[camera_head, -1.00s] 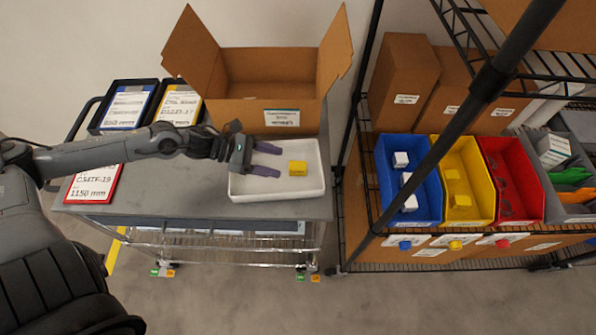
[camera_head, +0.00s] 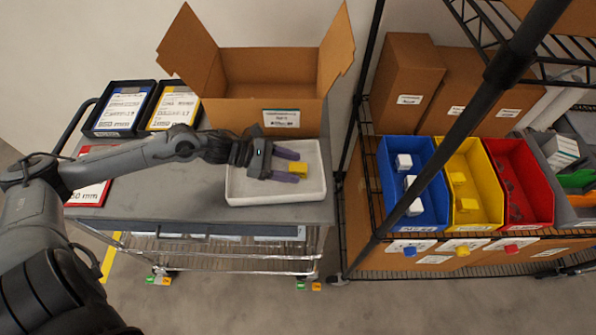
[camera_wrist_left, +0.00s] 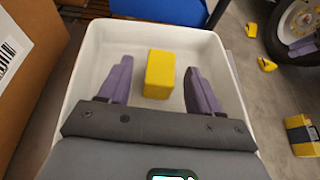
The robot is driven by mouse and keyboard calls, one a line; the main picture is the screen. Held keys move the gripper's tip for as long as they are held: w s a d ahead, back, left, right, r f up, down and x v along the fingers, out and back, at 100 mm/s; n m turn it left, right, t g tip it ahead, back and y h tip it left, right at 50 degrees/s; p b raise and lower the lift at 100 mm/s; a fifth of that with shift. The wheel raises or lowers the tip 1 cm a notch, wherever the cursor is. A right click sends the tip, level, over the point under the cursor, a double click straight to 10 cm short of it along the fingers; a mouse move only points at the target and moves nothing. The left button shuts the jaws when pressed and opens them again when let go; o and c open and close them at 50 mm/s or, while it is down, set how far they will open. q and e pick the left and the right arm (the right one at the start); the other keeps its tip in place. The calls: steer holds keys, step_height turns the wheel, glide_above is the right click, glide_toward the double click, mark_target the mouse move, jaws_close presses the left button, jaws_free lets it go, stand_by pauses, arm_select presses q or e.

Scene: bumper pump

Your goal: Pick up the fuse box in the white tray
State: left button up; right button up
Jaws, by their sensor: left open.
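The fuse box, a small yellow block (camera_head: 298,169), lies in the white tray (camera_head: 314,188) on the cart. My left gripper (camera_head: 297,167) reaches into the tray from the left with its purple fingers apart. In the left wrist view the yellow block (camera_wrist_left: 159,74) sits between and slightly beyond the fingertips of the open gripper (camera_wrist_left: 159,72), with a gap on each side. The white tray (camera_wrist_left: 92,48) surrounds the fingers there.
An open cardboard box (camera_head: 237,117) stands right behind the tray. Blue (camera_head: 428,217), yellow (camera_head: 492,212) and red (camera_head: 540,210) bins sit on the rack at right, behind a dark slanted post. Labelled trays and a red-framed card (camera_head: 88,193) lie on the cart's left.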

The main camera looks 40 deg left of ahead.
arm_select(q)
steer(key=shift+x, duration=1.1)
steer(key=c, duration=1.1)
steer(key=shift+o, duration=0.2)
steer(key=shift+r, duration=0.2)
